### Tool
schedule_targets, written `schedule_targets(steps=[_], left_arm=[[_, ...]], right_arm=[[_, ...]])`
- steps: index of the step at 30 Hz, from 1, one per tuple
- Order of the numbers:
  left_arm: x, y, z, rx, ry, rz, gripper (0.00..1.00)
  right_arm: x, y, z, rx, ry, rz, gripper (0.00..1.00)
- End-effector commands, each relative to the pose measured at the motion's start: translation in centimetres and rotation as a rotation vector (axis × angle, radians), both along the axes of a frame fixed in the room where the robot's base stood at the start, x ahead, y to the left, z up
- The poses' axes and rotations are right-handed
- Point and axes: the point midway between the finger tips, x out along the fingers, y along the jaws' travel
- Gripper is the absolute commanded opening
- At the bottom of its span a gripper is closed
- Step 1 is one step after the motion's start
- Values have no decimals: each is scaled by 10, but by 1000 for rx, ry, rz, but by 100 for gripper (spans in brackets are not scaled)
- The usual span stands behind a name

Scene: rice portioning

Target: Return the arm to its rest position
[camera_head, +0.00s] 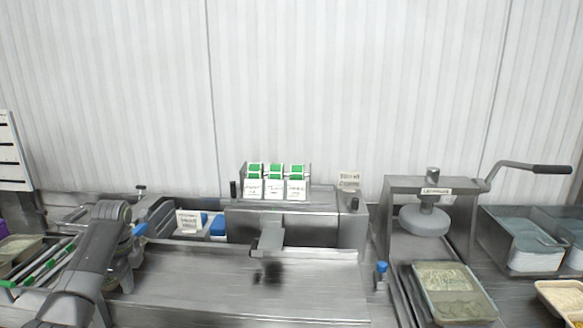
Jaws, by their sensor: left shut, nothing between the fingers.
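My left arm (85,265) comes in from the lower left and bends at a grey joint over the left side of the steel counter. My left gripper (126,278) points down beside the arm, just left of the bare counter top. It is shut and holds nothing; the arm partly hides it. My right gripper is not in view.
A steel machine (345,225) with green-and-white packs (275,183) stands at the back middle. A press (424,222) with a long handle stands right. A food tray (452,292) lies below it. Green-edged racks (45,262) are at left.

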Motion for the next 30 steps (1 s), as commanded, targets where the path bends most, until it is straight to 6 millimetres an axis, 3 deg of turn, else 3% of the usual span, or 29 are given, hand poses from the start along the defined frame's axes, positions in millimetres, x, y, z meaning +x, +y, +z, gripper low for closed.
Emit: schedule_targets(steps=[8,12,18,24,30], left_arm=[[-37,-12,-74,44,-34,153,0],[-76,-24,-122,59,-76,285,0],[-144,-44,-173,47,-145,494,0],[-221,-65,-202,5,-215,729,0],[-301,-82,-205,-56,-283,990,0]], right_arm=[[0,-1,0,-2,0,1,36],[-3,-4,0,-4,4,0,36],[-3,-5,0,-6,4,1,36],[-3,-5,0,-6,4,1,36],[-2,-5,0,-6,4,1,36]])
